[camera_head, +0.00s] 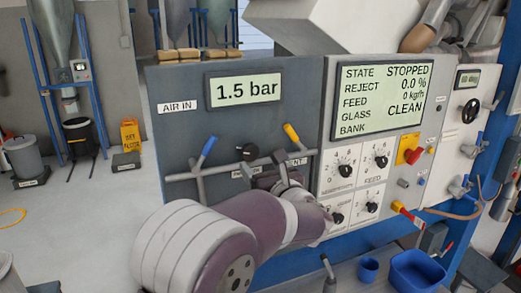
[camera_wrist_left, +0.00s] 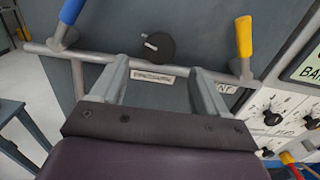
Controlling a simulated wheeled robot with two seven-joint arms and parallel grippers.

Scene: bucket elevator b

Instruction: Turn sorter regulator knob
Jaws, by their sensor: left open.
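The black regulator knob (camera_head: 247,152) sits on the grey panel under the 1.5 bar display (camera_head: 244,90). In the left wrist view the knob (camera_wrist_left: 157,47) has a pale pointer on its left side, with a PRESSURE label (camera_wrist_left: 153,77) below it. My left gripper (camera_head: 268,164) is in front of the panel, just below and right of the knob. In the left wrist view the gripper (camera_wrist_left: 160,68) is open, its fingers pointing at the panel on either side of the label. The knob lies just beyond the fingertips, apparently not touched. My right gripper is not visible.
A pipe (camera_head: 182,177) crosses the panel below the knob, with a blue lever (camera_head: 208,146) left and a yellow lever (camera_head: 292,133) right. Dials (camera_head: 344,170) and a red emergency button (camera_head: 413,155) are farther right. A blue bin (camera_head: 418,268) stands below.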

